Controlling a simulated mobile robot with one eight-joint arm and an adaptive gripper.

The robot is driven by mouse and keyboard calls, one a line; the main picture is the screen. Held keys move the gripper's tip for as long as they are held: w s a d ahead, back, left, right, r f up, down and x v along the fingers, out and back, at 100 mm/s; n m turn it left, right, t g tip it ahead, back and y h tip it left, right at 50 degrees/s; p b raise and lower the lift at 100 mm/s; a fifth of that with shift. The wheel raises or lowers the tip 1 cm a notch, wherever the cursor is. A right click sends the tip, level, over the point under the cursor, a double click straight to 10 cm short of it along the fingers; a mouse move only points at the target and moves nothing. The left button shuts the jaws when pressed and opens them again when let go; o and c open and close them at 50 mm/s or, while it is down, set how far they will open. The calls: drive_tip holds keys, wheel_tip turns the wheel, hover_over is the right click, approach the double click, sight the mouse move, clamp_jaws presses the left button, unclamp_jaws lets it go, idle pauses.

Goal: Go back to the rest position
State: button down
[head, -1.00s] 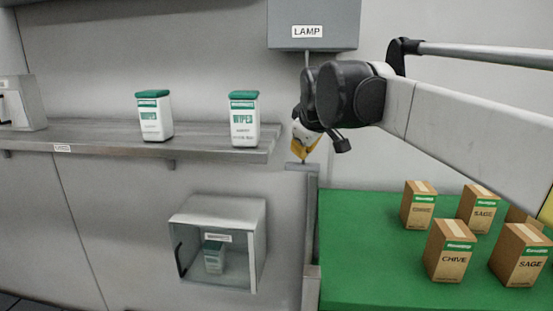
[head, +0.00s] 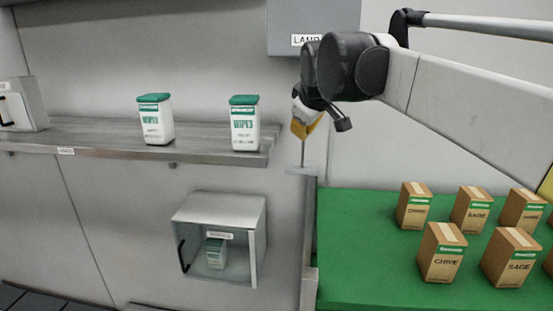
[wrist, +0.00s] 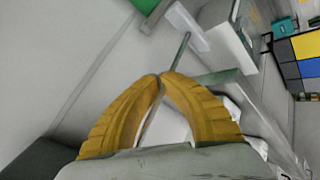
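My gripper (head: 304,128) has yellow fingers and hangs below the dark wrist joint, in front of the wall at the right end of the shelf. The grey box labelled LAMP (head: 290,20) is on the wall above, partly hidden by my arm.
Two white wipes tubs with green lids, left (head: 155,120) and right (head: 244,123), stand on the metal shelf (head: 90,139). A clear-fronted wall box (head: 246,247) below holds another tub. Several brown cartons (head: 441,252) stand on the green surface (head: 360,255) at right.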

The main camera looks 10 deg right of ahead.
drive_tip(key=shift+r, duration=0.1)
drive_tip(key=s+f+m+g+y, duration=0.1)
drive_tip(key=s+f+m, duration=0.3)
drive_tip(key=s+f, duration=1)
drive_tip(key=s+f+m+g, duration=0.1)
drive_tip(key=s+f+m, duration=0.3)
drive_tip(key=s+f, duration=1.05)
wheel_tip(320, 180, down, 39)
drive_tip(key=s+b, duration=0.2)
drive_tip(key=b, duration=4)
drive_tip(key=shift+a+b, duration=0.2)
drive_tip(key=shift+b, duration=0.1)
drive_tip(key=shift+f, duration=0.1)
